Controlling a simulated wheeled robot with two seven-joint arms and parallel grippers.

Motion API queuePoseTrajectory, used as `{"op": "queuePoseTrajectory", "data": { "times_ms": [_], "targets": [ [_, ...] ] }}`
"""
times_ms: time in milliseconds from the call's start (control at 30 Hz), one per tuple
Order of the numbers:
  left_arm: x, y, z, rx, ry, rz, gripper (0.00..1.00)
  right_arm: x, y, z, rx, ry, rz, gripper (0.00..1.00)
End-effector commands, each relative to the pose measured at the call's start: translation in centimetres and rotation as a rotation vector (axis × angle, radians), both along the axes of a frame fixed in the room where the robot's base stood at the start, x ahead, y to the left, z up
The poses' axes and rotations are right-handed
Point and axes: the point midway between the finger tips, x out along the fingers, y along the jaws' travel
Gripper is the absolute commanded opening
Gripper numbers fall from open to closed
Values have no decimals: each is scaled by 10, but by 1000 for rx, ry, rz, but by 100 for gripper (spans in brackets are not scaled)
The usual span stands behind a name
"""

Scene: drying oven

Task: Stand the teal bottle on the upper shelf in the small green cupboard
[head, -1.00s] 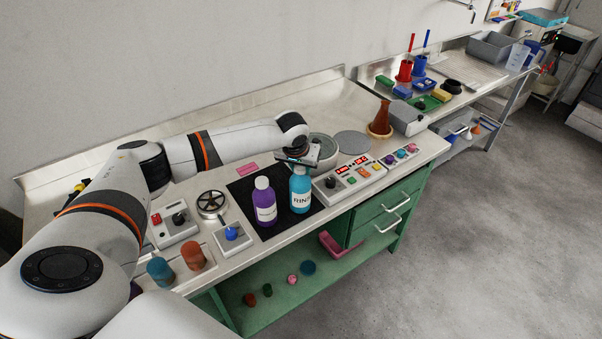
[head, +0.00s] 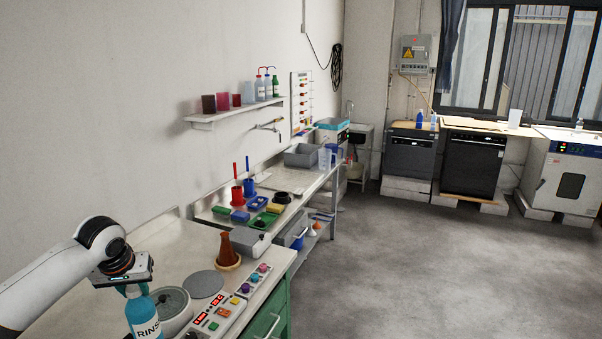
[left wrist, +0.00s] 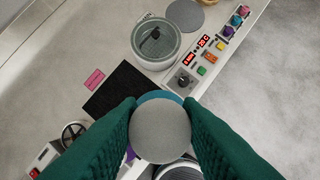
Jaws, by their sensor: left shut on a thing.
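The teal bottle (head: 143,315), with a white label, is at the bottom left of the head view, its base cut off by the frame edge. My left gripper (head: 124,284) is shut on its top from above. In the left wrist view my green fingers stand on both sides of a round grey top (left wrist: 160,132), with a teal edge (left wrist: 160,96) behind it. Whether the bottle's base touches the bench cannot be told. My right gripper is out of view.
A button panel (head: 213,318), round pot (head: 172,304), grey disc (head: 205,284) and brown flask (head: 228,251) stand on the bench near the bottle. A black mat (left wrist: 125,88) lies below. A white wall shelf (head: 236,112) holds bottles and boxes. The floor (head: 400,270) is clear.

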Motion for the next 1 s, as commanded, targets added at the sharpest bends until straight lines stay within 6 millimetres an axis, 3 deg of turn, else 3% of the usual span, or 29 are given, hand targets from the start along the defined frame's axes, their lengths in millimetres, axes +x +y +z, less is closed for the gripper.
{"op": "queuePoseTrajectory", "data": {
  "times_ms": [33, 100, 300, 700, 1000],
  "targets": [
    [1, -1, 19, -2, -7, -1, 0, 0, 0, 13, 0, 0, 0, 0],
    [1, 0, 34, -1, -6, -1, 0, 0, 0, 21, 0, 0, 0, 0],
    [1, 0, 61, -1, -7, -1, 0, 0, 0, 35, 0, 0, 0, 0],
    [1, 0, 86, -1, -6, -1, 0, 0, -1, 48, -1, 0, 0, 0],
    [-7, -18, 64, 7, -1, -26, 0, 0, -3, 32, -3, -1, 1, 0]
  ]
}}
